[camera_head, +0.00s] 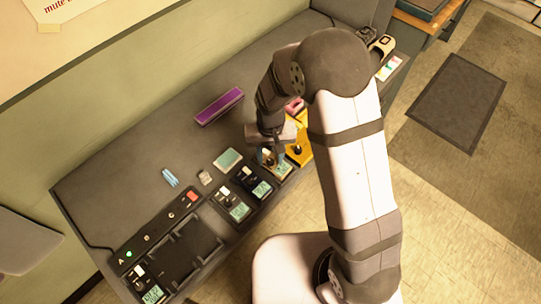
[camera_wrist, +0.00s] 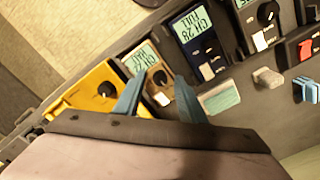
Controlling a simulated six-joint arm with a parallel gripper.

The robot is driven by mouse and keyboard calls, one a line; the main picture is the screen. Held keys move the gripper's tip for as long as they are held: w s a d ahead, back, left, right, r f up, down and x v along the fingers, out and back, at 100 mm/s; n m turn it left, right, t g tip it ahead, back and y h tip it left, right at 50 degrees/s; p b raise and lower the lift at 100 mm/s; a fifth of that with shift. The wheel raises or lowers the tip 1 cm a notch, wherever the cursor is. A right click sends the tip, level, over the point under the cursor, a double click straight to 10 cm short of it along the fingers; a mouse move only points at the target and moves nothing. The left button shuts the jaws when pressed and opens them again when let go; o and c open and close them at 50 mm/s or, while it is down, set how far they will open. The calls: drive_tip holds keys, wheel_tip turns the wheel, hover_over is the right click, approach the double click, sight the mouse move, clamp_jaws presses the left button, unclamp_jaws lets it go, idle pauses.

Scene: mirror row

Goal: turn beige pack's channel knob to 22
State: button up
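The beige pack (camera_wrist: 146,64) lies in the row between a yellow pack (camera_wrist: 84,98) and a navy pack (camera_wrist: 197,40) in the wrist view. Its small screen shows "CH" and a number that I cannot read for sure. Its dark round channel knob (camera_wrist: 160,77) shows between the two blue fingertips of my gripper (camera_wrist: 160,80). The fingers are apart, one on each side of the knob; I cannot tell whether they touch it. In the head view my gripper (camera_head: 272,149) is over the beige pack (camera_head: 266,160), hiding much of it.
The navy pack's screen reads CH 28. More packs and a black charging rack (camera_head: 178,255) run along the table's front edge. A purple case (camera_head: 219,106), a green-screened item (camera_head: 228,160) and blue batteries (camera_head: 170,177) lie behind. The table's back left is clear.

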sight(270, 160)
drive_tip(key=shift+r+b, duration=0.8)
drive_tip(key=shift+r, duration=2.9)
drive_tip(key=shift+w+n, duration=0.1)
drive_tip(key=shift+n, duration=0.3)
drive_tip(key=s+d+f+n+g, duration=0.25)
drive_tip(key=s+d, duration=0.25)
drive_tip(key=s, duration=0.6)
drive_tip(key=s+d+r+m+t, duration=0.2)
drive_tip(key=s+d+r+m, duration=0.1)
drive_tip(key=d, duration=0.4)
drive_tip(key=shift+s+d+r+m, duration=0.3)
drive_tip(key=shift+s+r+m, duration=0.15)
drive_tip(key=shift+r, duration=0.4)
